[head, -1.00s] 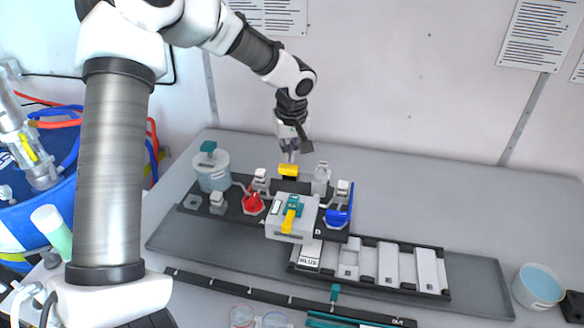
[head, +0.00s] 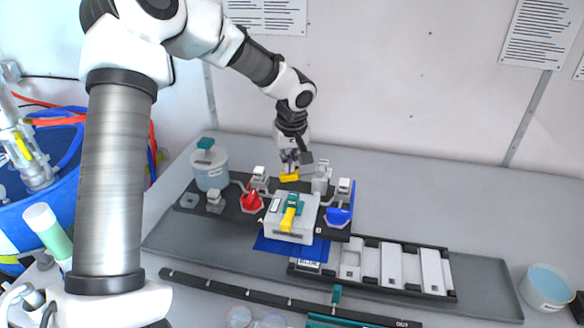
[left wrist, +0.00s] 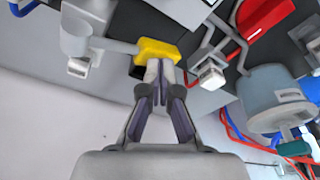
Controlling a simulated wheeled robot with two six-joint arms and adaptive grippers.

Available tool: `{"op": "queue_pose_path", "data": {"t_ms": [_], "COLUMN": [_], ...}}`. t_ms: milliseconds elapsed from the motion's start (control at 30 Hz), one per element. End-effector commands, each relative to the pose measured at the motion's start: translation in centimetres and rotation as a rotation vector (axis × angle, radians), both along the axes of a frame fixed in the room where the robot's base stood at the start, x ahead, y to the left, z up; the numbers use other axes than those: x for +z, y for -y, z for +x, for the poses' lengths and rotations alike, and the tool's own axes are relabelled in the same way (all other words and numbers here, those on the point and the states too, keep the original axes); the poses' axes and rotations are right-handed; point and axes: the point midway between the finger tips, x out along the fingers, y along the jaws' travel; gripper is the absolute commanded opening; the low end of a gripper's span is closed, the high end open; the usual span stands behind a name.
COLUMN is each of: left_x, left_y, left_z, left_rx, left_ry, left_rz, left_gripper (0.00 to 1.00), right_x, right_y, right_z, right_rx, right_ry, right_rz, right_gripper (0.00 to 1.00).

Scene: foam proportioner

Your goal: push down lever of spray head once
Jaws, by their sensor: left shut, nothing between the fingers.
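The spray head's yellow lever (head: 289,177) is at the back of the dark platform, behind the grey box. It also shows in the left wrist view (left wrist: 158,48), with a dark part beside it. My left gripper (head: 289,165) is shut and empty, pointing down, with its fingertips at the yellow lever. In the left wrist view the closed fingertips (left wrist: 160,68) overlap the lever's edge and appear to touch it. My right gripper is not in view.
The grey box (head: 290,228) with a yellow and teal latch stands in front, above a blue patch (head: 268,246). A red part (head: 251,199), a blue part (head: 340,214) and a lidded jar (head: 210,172) crowd the platform.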

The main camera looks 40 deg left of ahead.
Motion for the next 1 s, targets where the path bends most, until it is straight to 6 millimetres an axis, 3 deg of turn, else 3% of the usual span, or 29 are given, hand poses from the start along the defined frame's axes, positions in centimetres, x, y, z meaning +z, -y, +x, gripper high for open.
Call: {"op": "queue_pose_path", "data": {"t_ms": [300, 1000], "left_x": [0.2, 8.0], "left_y": [0.0, 0.0], "left_z": [0.0, 0.0], "left_rx": [0.0, -0.001], "left_ry": [-0.001, -0.001], "left_rz": [0.0, 0.001], "left_gripper": [0.0, 0.0], "right_x": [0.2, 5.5], "right_y": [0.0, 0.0], "right_z": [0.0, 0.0], "right_rx": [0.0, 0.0], "right_ry": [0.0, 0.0], "right_rz": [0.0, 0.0], "right_gripper": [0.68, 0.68]}}
